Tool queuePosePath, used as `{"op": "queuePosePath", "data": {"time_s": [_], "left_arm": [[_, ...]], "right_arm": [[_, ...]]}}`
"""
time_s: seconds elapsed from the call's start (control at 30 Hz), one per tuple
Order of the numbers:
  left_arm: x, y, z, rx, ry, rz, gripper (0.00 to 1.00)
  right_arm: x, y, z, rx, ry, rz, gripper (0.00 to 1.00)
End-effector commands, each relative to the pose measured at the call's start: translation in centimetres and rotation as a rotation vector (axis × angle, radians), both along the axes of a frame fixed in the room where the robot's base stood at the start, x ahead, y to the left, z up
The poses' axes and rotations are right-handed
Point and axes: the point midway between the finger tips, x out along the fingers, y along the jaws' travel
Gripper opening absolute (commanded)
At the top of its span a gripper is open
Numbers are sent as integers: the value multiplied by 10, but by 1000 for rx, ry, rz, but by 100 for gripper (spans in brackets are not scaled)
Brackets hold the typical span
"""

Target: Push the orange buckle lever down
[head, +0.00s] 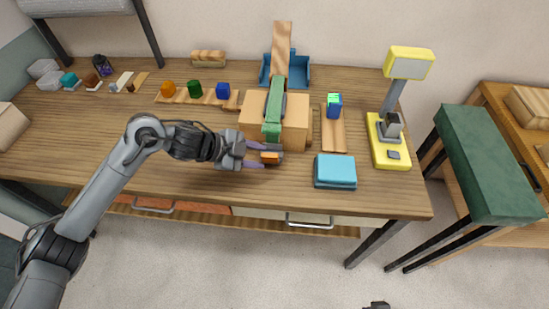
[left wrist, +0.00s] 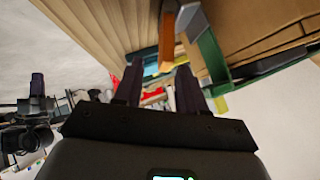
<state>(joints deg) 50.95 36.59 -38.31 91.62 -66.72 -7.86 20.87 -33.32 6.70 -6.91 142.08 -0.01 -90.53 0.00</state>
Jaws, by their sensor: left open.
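The orange buckle lever (head: 270,156) shows at the front of the cardboard box (head: 296,124), below the green strap (head: 273,110) that runs over the box. My left gripper (head: 264,158) comes in from the left with its fingers parted at the lever. In the left wrist view the orange lever (left wrist: 167,42) stands just past my open fingers (left wrist: 158,82), with the green strap (left wrist: 212,58) to its right. I cannot tell whether a finger touches the lever. A small dark part at the bottom edge of the head view may be my right gripper (head: 378,305); its fingers cannot be made out.
A blue box (head: 335,170) lies right of the cardboard box. A yellow stand (head: 390,150) is farther right on the table. Colored blocks on a wooden strip (head: 180,96) and a blue holder (head: 299,74) are behind. The table front left of my gripper is clear.

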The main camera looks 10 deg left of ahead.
Motion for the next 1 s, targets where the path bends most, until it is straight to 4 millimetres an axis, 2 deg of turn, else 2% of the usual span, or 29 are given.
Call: {"op": "queuePosePath", "data": {"time_s": [0.2,0.4,0.87,1.0], "left_arm": [[12,-26,-24,0,1,-2,40],[21,-41,-37,2,0,-1,40],[25,-48,-43,3,-3,0,40],[25,-48,-43,3,-2,-1,22]], "right_arm": [[0,0,-6,0,1,0,0],[0,0,-9,-2,1,2,0],[0,-2,-10,-6,0,3,0],[0,-2,-10,-6,-1,3,0]]}}
